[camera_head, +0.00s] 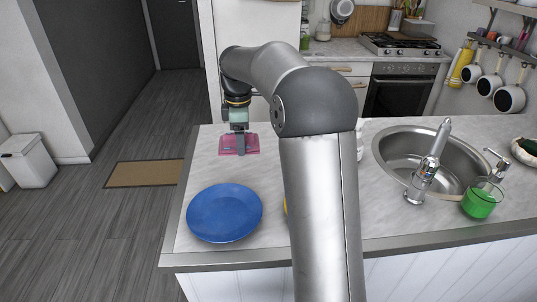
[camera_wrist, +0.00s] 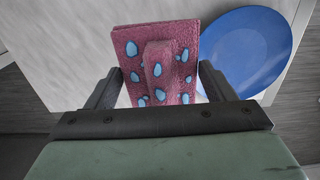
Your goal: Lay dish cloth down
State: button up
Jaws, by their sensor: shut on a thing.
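The dish cloth (camera_head: 239,144) is pink-red, and in the wrist view the cloth (camera_wrist: 185,63) shows light blue spots and a raised fold in its middle. My gripper (camera_head: 239,132) points down over the far left part of the counter, with the cloth at its fingertips. I cannot tell whether the cloth's underside touches the counter (camera_head: 194,167).
A blue plate (camera_head: 225,212) lies on the counter nearer the front left; it also shows beside the cloth in the wrist view (camera_wrist: 250,50). A sink (camera_head: 392,151) and a green glass (camera_head: 480,200) are at the right. My arm hides part of the counter's middle, including most of something yellow.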

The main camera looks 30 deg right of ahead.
jog(key=w+d+f+p, duration=0.2)
jog(key=w+d+f, duration=0.1)
jog(key=d, duration=0.3)
jog(key=p, duration=0.1)
send_over(270, 159)
jog(key=a, duration=0.1)
jog(key=f, duration=0.5)
jog(key=shift+s, duration=0.25)
jog(key=shift+d+f, duration=0.15)
jog(key=shift+f, duration=0.15)
jog(key=f, duration=0.1)
jog(key=f+p, duration=0.1)
jog(key=f, duration=0.1)
jog(key=shift+w+d, duration=0.15)
jog(key=shift+d, duration=0.05)
jog(key=shift+f, duration=0.1)
jog(key=shift+f, duration=0.25)
jog(key=o, duration=0.9)
